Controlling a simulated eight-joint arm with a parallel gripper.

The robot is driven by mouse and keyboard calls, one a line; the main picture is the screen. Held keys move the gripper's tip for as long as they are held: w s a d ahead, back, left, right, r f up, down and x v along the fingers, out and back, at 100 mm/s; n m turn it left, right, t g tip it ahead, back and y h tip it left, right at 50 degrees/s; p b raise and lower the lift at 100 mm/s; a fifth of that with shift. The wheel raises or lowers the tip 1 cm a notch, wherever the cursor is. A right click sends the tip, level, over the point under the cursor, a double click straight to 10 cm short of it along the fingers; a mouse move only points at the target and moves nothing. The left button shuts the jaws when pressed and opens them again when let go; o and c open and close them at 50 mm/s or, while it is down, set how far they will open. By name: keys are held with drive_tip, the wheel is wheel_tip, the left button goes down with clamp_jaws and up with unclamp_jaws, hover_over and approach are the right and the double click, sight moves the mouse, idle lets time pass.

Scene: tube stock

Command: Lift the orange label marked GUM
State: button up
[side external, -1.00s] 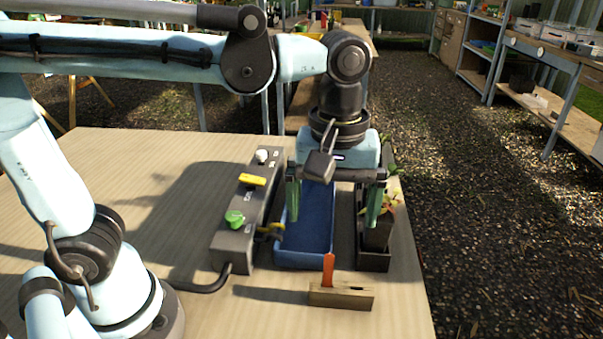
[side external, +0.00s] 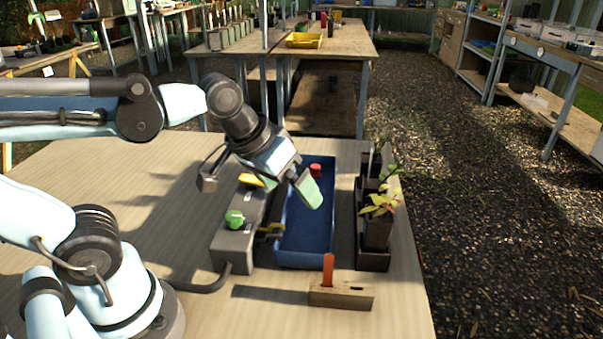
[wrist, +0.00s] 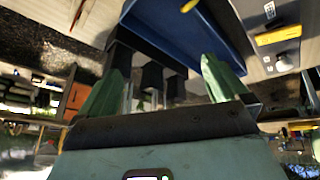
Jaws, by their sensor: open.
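The orange label (side external: 328,270) stands upright in a slot of a small wooden block (side external: 341,298) at the table's front edge. Its lettering is not readable from here. My gripper (side external: 308,188) is open and empty, tilted, above the blue tray and well behind and above the label. In the wrist view my two green fingers (wrist: 164,78) are spread apart with nothing between them. I cannot pick out the label for certain in the wrist view.
The blue tray (side external: 303,260) lies behind the block, with a red-topped item (side external: 315,170) at its far end. A grey control box (side external: 232,252) with a green knob stands left of it. Potted plants (side external: 377,232) stand right.

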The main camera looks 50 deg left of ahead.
drive_tip(key=shift+s+a+f+m+t, duration=0.15)
drive_tip(key=shift+a+f+m+t, duration=0.25)
drive_tip(key=shift+a, duration=0.2)
drive_tip(key=shift+s+a+f+m+t, duration=0.1)
drive_tip(key=shift+a+f+m+t, duration=0.15)
drive_tip(key=shift+a+f, duration=0.25)
drive_tip(key=shift+c, duration=0.2)
drive_tip(key=shift+a+f+m, duration=0.1)
drive_tip(key=shift+a+m, duration=0.15)
drive_tip(key=c, duration=1.2)
drive_tip(key=shift+c, duration=0.2)
drive_tip(key=m+g+h, duration=0.3)
drive_tip(key=m+g, duration=0.1)
drive_tip(key=m, duration=0.5)
approach(329, 268)
drive_tip(key=shift+x, duration=5.05)
